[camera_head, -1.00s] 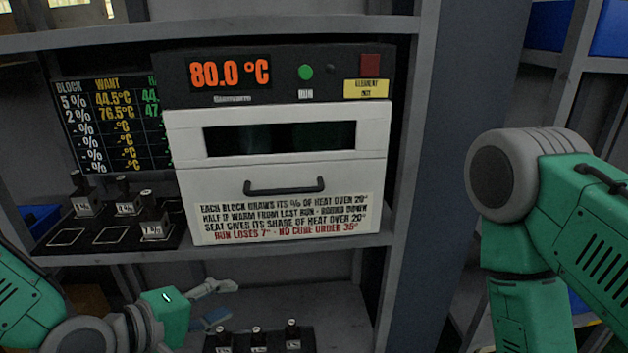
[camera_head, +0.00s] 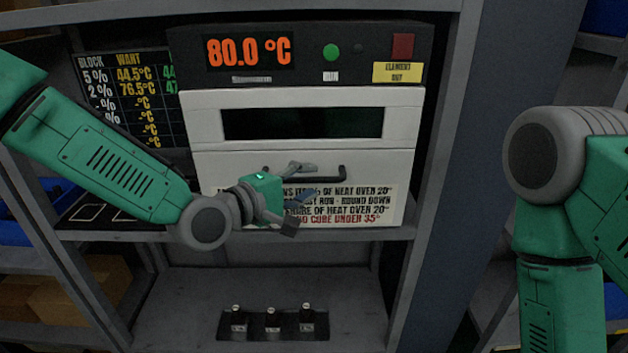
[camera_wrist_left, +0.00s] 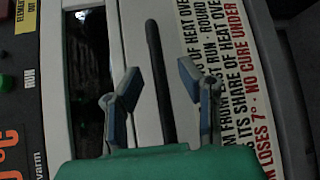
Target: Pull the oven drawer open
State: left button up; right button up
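The white oven drawer (camera_head: 385,160) is shut in the middle of the shelf unit, with a dark window and a printed label on its front. Its black bar handle (camera_head: 342,171) is partly hidden behind my left gripper in the head view. My left gripper (camera_head: 302,184) is in front of the drawer, open. In the left wrist view the handle (camera_wrist_left: 157,75) lies between the two blue-padded fingers (camera_wrist_left: 158,84), which stand apart from it on both sides. I cannot tell if the fingertips reach past the handle. My right arm shows at the right; its gripper is out of view.
The oven's top panel (camera_head: 290,50) reads 80.0 °C, with a green button and a red square. A board (camera_head: 125,100) with figures stands at the left. A dark tray (camera_head: 273,327) with several small blocks is on the lower shelf. A shelf post (camera_head: 440,160) stands right of the oven.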

pick_arm(q)
jog(key=shift+w+d+f, duration=0.1)
jog(key=shift+w+f, duration=0.05)
jog(key=shift+w, duration=0.4)
jog(key=shift+w+a, duration=0.15)
jog(key=shift+a, duration=0.3)
jog(key=shift+d, duration=0.4)
jog(key=c, duration=0.7)
jog(key=shift+d, duration=0.2)
grip_shut()
pick_arm(e)
jog(key=shift+a+r, duration=0.1)
jog(key=shift+a, duration=0.3)
pick_arm(q)
jog(key=shift+a+f, duration=0.15)
pick_arm(e)
jog(key=shift+s+a, duration=0.1)
